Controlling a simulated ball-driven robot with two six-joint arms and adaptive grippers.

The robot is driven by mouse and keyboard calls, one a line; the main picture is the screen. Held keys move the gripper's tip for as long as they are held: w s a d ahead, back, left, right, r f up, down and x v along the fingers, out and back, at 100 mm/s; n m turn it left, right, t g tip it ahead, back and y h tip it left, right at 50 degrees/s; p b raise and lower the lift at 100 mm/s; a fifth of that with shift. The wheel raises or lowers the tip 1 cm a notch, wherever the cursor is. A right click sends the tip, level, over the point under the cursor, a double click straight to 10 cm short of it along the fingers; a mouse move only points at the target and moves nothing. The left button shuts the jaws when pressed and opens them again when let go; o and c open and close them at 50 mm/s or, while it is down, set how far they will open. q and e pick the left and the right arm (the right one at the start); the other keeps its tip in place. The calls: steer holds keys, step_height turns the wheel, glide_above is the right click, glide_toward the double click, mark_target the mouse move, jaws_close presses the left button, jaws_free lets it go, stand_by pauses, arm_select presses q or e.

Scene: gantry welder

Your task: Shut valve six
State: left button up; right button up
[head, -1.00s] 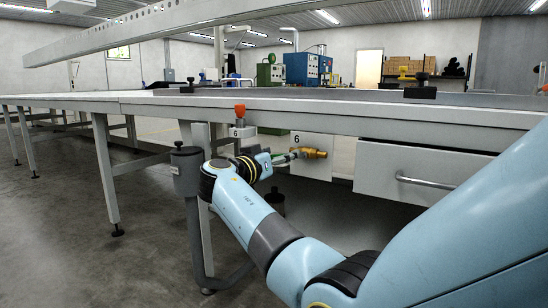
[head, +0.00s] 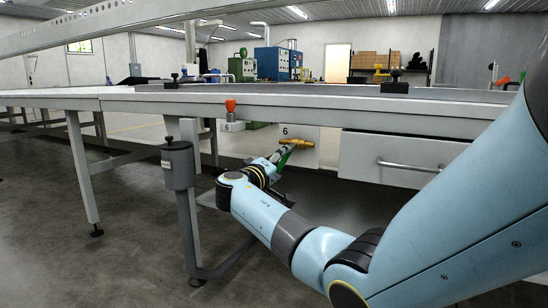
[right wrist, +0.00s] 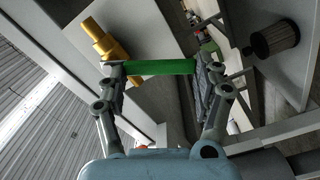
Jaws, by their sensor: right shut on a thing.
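Valve six is a brass valve (head: 297,141) on a pale panel under the bench edge, beside a label "6" (head: 285,131). Its green lever handle (head: 284,157) slants down and left from the brass body. My right gripper (head: 281,158) is at this handle, just below and left of the brass body. In the right wrist view the green handle (right wrist: 160,67) spans between the two fingers of my right gripper (right wrist: 157,68), which are shut on it. The brass body (right wrist: 105,40) shows there at upper left, clear of the fingers. My left gripper is out of view.
The long grey bench (head: 250,101) runs above the valve. A drawer (head: 390,160) with a bar handle is right of it. A dark grey post (head: 178,165) stands left of my right arm. An orange-topped fitting (head: 231,106) sits at the bench edge. The floor at left is clear.

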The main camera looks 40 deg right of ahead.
steer(key=n, duration=0.2)
steer(key=s+n+p, duration=0.1)
steer(key=shift+s+d+f, duration=0.1)
steer(key=shift+d+f, duration=0.1)
steer(key=shift+d, duration=0.05)
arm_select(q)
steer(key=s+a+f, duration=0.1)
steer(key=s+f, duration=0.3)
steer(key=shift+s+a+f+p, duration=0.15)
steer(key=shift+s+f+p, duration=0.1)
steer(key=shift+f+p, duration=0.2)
arm_select(e)
steer(key=shift+s+d+f+n, duration=0.2)
steer(key=shift+s+n, duration=0.2)
steer(key=shift+n, duration=0.7)
steer(key=o, duration=1.8)
steer(key=shift+a, duration=0.1)
steer(key=v, duration=1.2)
steer(key=shift+f, duration=0.1)
